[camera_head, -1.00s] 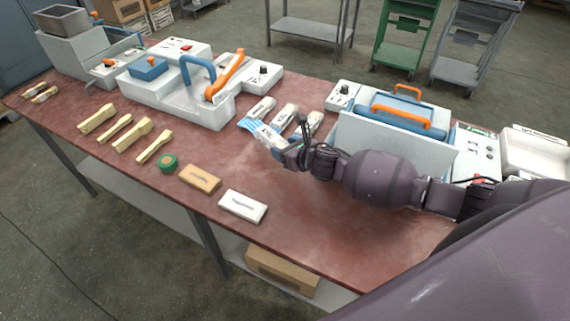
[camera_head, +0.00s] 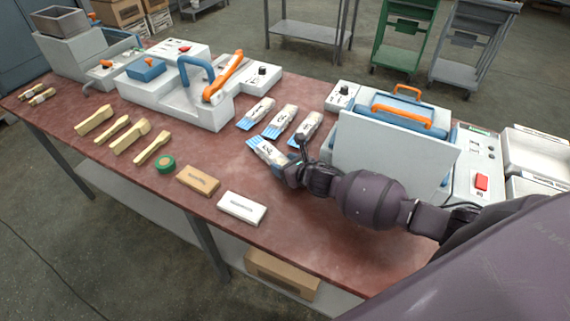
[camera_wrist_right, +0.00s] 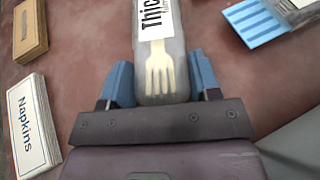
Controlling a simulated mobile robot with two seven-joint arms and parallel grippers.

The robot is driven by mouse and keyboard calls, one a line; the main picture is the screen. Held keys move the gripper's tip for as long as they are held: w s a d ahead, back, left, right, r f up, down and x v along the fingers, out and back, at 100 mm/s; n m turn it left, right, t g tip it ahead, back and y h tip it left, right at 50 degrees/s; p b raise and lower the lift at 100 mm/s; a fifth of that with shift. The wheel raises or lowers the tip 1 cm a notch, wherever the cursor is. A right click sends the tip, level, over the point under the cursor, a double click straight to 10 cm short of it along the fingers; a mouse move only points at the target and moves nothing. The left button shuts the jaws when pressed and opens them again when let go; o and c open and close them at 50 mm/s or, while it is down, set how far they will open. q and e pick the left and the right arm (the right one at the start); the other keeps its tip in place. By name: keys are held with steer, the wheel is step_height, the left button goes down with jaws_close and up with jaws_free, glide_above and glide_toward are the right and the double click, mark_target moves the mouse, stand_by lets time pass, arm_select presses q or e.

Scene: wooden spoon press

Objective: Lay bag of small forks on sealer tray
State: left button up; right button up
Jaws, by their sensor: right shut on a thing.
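My right gripper (camera_head: 284,168) is shut on a clear bag with a white label (camera_head: 266,151). In the right wrist view the bag (camera_wrist_right: 158,55) sits between the blue fingertips (camera_wrist_right: 160,85). A pale fork shows through it, and the label reads "Thic...", the rest cut off. Whether the bag touches the table cannot be told. Three similar bags with blue ends lie behind it: left (camera_head: 257,113), middle (camera_head: 280,122) and right (camera_head: 306,127). Which holds small forks cannot be read. A white machine with blue and orange handles (camera_head: 395,150) stands right of them. My left gripper is not seen.
A white napkins box (camera_head: 242,208), a brown box (camera_head: 198,180) and a green tape roll (camera_head: 166,163) lie to the left on the red table (camera_head: 300,235). Wooden utensils (camera_head: 130,137) lie farther left. Another white press (camera_head: 190,100) stands at the back.

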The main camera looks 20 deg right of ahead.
steer(key=o, duration=0.9)
